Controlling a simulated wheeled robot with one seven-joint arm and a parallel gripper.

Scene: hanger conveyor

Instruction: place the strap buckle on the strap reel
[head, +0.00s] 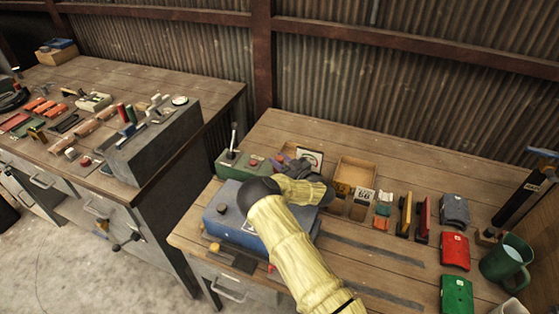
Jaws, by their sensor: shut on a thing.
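My arm in its yellow sleeve reaches up over the right bench and bends above a blue box (228,212). My gripper (299,169) is a small dark shape past the bend, near a white dial gauge (313,157). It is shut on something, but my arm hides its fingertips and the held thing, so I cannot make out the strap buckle. I cannot identify the strap reel with certainty. A black round coil (12,98) lies at the far left of the left bench.
A green control box with a lever (233,155) and an open wooden box (355,172) stand near my gripper. To the right are red (455,250) and green (456,294) cases and a green mug (507,260). A gap separates the benches. The right bench's back strip is clear.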

